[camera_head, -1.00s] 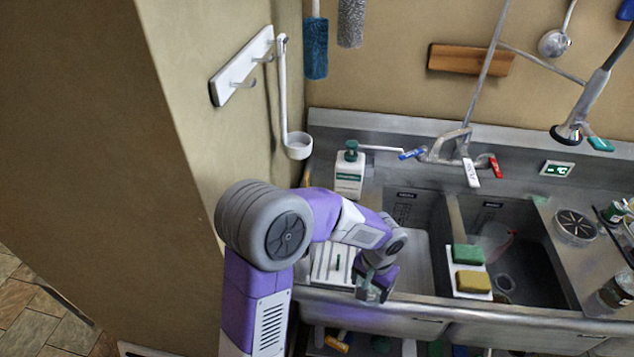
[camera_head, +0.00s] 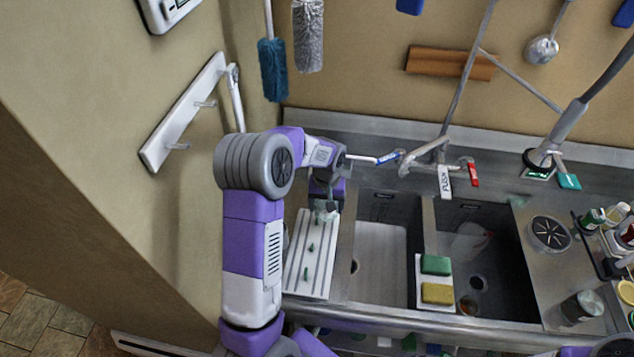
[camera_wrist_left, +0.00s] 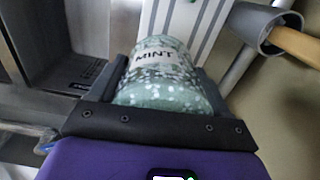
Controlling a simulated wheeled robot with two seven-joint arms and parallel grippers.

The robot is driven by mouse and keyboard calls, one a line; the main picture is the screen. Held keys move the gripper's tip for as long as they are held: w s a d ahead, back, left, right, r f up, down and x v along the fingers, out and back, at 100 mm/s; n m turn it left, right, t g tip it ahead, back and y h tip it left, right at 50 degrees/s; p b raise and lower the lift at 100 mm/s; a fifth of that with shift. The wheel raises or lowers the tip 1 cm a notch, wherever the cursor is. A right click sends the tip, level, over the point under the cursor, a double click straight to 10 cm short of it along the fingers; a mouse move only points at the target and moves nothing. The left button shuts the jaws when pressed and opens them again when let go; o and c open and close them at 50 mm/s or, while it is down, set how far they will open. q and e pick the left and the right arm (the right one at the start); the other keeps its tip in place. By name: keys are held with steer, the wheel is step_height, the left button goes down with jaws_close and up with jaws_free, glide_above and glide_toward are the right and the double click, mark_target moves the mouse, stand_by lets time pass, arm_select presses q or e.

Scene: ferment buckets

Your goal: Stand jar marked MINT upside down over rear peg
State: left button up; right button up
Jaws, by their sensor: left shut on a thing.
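My left gripper (camera_head: 325,208) is over the rear end of a white ribbed board (camera_head: 297,225) at the left of the sink. It is shut on a frosted, green-tinted jar with white speckles, whose label reads MINT in the left wrist view (camera_wrist_left: 158,85). In the head view the jar is small and mostly hidden by the gripper. I cannot tell which end is its mouth. Green pegs stand in a row on the board: a middle peg (camera_head: 311,247) and a front peg (camera_head: 306,273). The rear peg is hidden behind the gripper and jar.
Two sink basins (camera_head: 383,250) lie right of the board. A white holder with a green sponge (camera_head: 435,264) and a yellow sponge (camera_head: 437,292) sits at the divider. A blue-handled tap lever (camera_head: 388,157) is close right of my left gripper. The wall is at left.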

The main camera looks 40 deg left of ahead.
arm_select(q)
steer(key=a, duration=0.1)
steer(key=a+r+n+p, duration=0.1)
steer(key=a, duration=0.1)
steer(key=shift+w+a, duration=0.1)
steer(key=shift+w, duration=0.05)
steer(key=shift+a, duration=0.2)
steer(key=shift+f+b, duration=3.65)
steer(key=shift+f, duration=1.35)
arm_select(e)
steer(key=shift+w+f, duration=0.1)
steer(key=shift+f, duration=2.6)
arm_select(q)
steer(key=shift+f+b, duration=0.4)
steer(key=shift+f, duration=0.1)
arm_select(e)
steer(key=shift+f, duration=0.45)
arm_select(q)
steer(key=o, duration=1.1)
steer(key=shift+d, duration=0.1)
steer(key=shift+r, duration=0.15)
arm_select(e)
steer(key=shift+r, duration=0.15)
arm_select(q)
steer(key=shift+r+p, duration=0.7)
steer(key=shift+r, duration=0.15)
arm_select(e)
steer(key=shift+r, duration=0.55)
